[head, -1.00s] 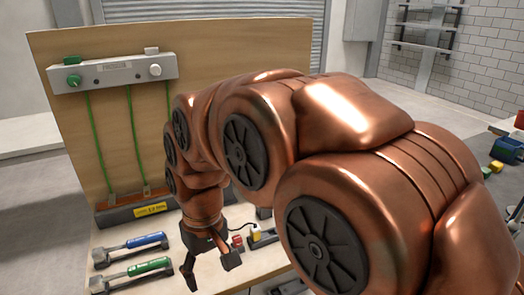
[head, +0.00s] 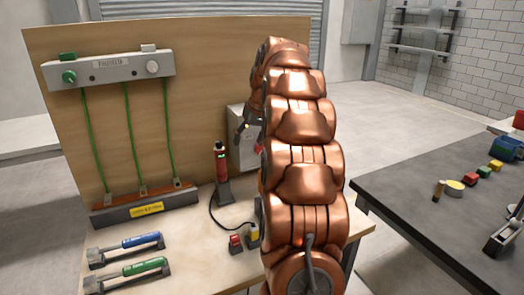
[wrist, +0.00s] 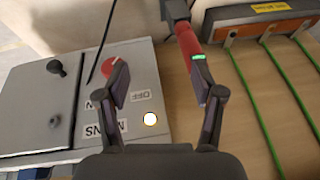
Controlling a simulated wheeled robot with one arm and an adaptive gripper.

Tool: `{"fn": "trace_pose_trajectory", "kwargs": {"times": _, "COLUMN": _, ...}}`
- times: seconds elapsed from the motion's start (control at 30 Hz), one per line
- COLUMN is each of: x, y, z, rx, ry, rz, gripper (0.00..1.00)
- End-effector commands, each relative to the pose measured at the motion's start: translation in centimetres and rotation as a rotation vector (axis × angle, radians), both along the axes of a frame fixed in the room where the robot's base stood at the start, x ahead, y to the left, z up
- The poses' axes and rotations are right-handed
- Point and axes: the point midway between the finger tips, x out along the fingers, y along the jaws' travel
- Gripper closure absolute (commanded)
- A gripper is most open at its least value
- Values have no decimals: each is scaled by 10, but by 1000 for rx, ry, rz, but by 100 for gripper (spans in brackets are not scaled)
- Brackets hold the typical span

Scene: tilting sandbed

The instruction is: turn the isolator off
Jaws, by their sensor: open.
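The isolator is a grey box (wrist: 35,92) on the wooden back panel, and it shows upside down in the wrist view. Its red knob (wrist: 109,66) sits near the labels "OFF" (wrist: 139,96) and "MAINS" (wrist: 104,131). The "ON" label is partly covered by my left finger. In the head view the box (head: 236,152) is largely behind my arm. My gripper (wrist: 163,78) is open in front of the box. Its left fingertip overlaps the knob's edge in the picture; contact cannot be told. Nothing is between the fingers. The knob's pointer direction is unclear.
A red tester (head: 220,162) with a green light stands near the box; in the wrist view it is close to my right finger. A lit lamp (wrist: 150,118) is on the box. Blue-handled (head: 140,241) and green-handled tools (head: 145,266) lie on the bench.

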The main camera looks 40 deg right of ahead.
Motion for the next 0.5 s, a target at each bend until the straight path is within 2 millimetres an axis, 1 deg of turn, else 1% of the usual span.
{"fn": "trace_pose_trajectory", "kwargs": {"times": 0.03, "x": 1, "y": -21, "z": -4, "rx": -5, "ry": -12, "rz": -19, "gripper": 33}}
{"fn": "trace_pose_trajectory", "kwargs": {"times": 0.1, "x": 1, "y": -43, "z": -2, "rx": -19, "ry": -30, "rz": -36, "gripper": 33}}
{"fn": "trace_pose_trajectory", "kwargs": {"times": 0.2, "x": 0, "y": -65, "z": -4, "rx": -28, "ry": -42, "rz": -52, "gripper": 33}}
{"fn": "trace_pose_trajectory", "kwargs": {"times": 0.33, "x": -1, "y": -79, "z": -2, "rx": -38, "ry": -54, "rz": -62, "gripper": 33}}
{"fn": "trace_pose_trajectory", "kwargs": {"times": 0.5, "x": 1, "y": -82, "z": -6, "rx": -39, "ry": -56, "rz": -64, "gripper": 33}}
